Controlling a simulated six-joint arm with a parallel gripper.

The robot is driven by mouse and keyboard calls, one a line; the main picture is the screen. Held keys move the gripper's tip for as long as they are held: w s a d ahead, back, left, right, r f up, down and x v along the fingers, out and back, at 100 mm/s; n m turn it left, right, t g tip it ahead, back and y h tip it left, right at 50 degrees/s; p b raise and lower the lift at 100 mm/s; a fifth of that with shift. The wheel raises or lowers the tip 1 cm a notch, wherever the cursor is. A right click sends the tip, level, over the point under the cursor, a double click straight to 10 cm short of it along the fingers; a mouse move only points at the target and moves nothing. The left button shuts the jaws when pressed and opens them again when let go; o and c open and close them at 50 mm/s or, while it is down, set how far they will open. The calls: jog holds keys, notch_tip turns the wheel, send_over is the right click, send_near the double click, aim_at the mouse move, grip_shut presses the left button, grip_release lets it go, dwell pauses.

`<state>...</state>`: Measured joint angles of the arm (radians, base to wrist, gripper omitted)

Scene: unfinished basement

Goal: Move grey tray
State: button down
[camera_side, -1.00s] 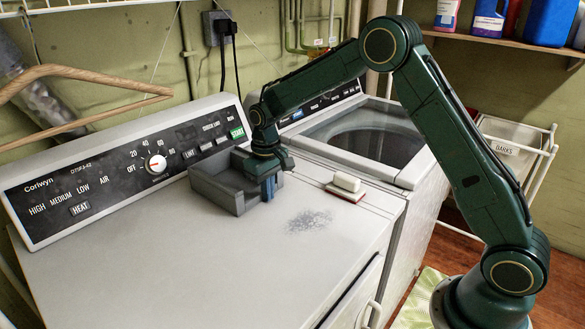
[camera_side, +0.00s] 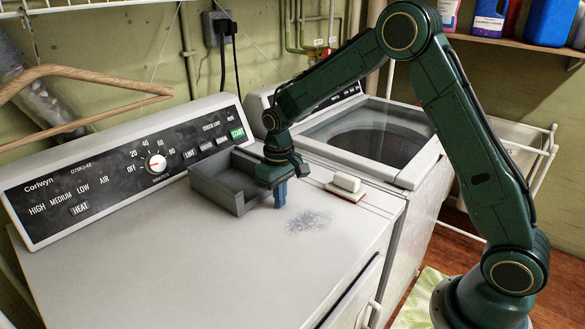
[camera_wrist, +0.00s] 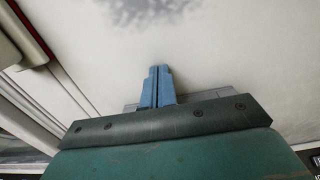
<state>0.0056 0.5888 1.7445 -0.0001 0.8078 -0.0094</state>
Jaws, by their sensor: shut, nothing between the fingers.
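The grey tray (camera_side: 214,194) is an open, low-walled box on the white dryer top, close to the control panel. My gripper (camera_side: 281,205), with blue fingers, is at the tray's right side in the side view. Its fingers point down, shut and empty, with the tips low near the dryer top. I cannot tell whether they touch the tray wall. In the wrist view the blue fingers (camera_wrist: 161,68) are together over the white surface. A strip of the grey tray (camera_wrist: 212,97) shows behind them; my gripper body hides the rest.
A grey smudge (camera_side: 308,221) marks the dryer top (camera_side: 190,270), whose front left is clear. The dryer's control panel (camera_side: 120,170) rises behind. A washer with a lid (camera_side: 375,135) stands beside it.

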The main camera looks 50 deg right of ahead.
notch_tip(320, 180, up, 10)
dwell(0.5)
jog(key=s+r+t, duration=0.3)
jog(key=s+r, duration=0.7)
jog(key=s, duration=0.5)
jog(key=s+t, duration=0.2)
jog(key=s, duration=1.2)
jog(key=shift+s+a+f+t, duration=0.15)
jog(key=shift+s+f+t, duration=0.15)
jog(key=shift+f, duration=0.15)
